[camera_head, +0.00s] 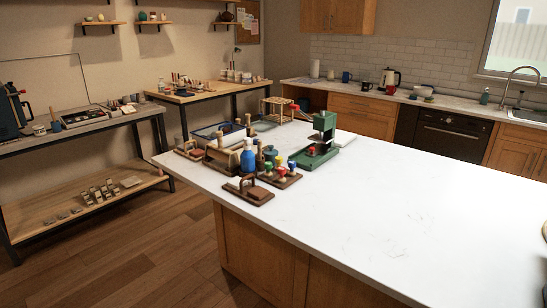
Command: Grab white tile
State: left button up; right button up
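No single white tile stands out clearly at this distance. A small pale flat piece (234,183) lies on a dark wooden block with an arched handle (249,189), near the front left edge of the white island counter (370,220). Neither of my grippers is in view.
A blue bottle (248,157), a stand of coloured knobs (279,175) and a green press (322,138) crowd the island's left end.

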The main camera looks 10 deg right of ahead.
aim_at(234, 183)
jog(key=i+j+z, duration=0.3)
jog(key=i, duration=0.2)
jog(key=i+j+z, duration=0.3)
jog(key=i, duration=0.25)
jog(key=i+z, duration=0.15)
jog(key=i, duration=0.35)
